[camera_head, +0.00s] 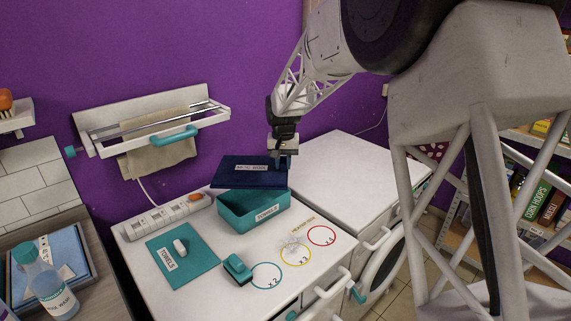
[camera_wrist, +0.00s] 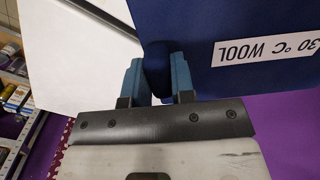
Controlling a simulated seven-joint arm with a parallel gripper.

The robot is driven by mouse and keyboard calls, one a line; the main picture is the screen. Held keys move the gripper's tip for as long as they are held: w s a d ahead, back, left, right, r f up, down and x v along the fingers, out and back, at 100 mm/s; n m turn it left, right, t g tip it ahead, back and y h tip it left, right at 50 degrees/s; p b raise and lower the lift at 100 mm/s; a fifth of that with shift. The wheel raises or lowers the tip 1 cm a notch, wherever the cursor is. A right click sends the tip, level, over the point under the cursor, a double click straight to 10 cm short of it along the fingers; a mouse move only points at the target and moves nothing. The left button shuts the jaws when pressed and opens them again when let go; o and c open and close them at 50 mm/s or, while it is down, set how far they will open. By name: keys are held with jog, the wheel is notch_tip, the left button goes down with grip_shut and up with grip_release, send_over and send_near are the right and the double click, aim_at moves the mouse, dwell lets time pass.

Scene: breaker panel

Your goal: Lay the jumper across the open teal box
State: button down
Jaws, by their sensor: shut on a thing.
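The jumper (camera_head: 232,173) is a flat navy piece with a white label. In the wrist view the jumper (camera_wrist: 215,25) shows the label "30 °C WOOL". My gripper (camera_head: 283,163) is shut on its right edge; in the wrist view the blue fingers (camera_wrist: 157,75) pinch that edge. The open teal box (camera_head: 266,213), labelled "TOWELS", stands on the white top. The jumper lies roughly level over its back part and hides its back rim. I cannot tell whether the two touch. A teal lid (camera_head: 196,271), also labelled "TOWELS", lies flat at the box's left.
A power strip (camera_head: 165,216) lies behind the lid. A small teal block (camera_head: 237,268) and coloured rings (camera_head: 321,236) are in front of the box. A wall rack (camera_head: 150,125) with a beige towel hangs at left. The white top at right (camera_head: 340,165) is clear.

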jog(key=shift+f, duration=0.25)
dwell(0.3)
jog(key=shift+f, duration=3)
jog(key=shift+f, duration=0.7)
jog(key=c, duration=0.9)
grip_release()
jog(key=shift+r, duration=3.9)
jog(key=shift+d, duration=0.1)
